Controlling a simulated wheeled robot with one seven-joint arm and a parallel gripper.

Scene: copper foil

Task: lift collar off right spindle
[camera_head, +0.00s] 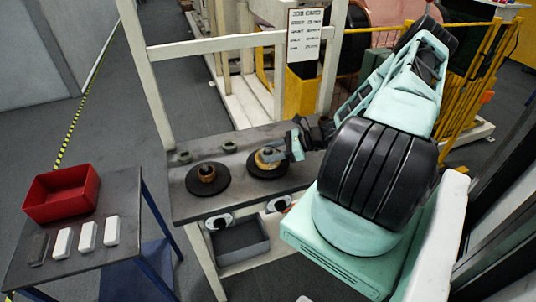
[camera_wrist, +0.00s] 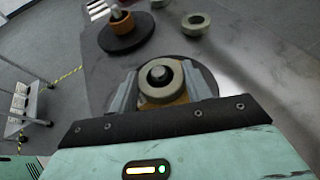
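The right spindle (camera_wrist: 159,73) has a dark tip and rises through a grey-beige collar (camera_wrist: 147,89). Below the collar is a copper-coloured coil (camera_wrist: 171,101) on a black disc (camera_wrist: 203,75). In the wrist view my gripper (camera_wrist: 160,77) has one finger on each side of the collar, both seeming to touch it. In the head view my gripper (camera_head: 283,152) reaches in from the right, over the right black disc (camera_head: 258,172), and partly hides the collar. The left spindle (camera_head: 206,170) carries a copper coil on its own black disc (camera_head: 211,187).
Two small rings (camera_head: 229,146) (camera_head: 184,156) lie on the grey bench (camera_head: 190,212) behind the discs. A red bin (camera_head: 62,205) and several small blocks (camera_head: 87,235) are on the side table at left. A frame post (camera_head: 150,85) stands behind the bench.

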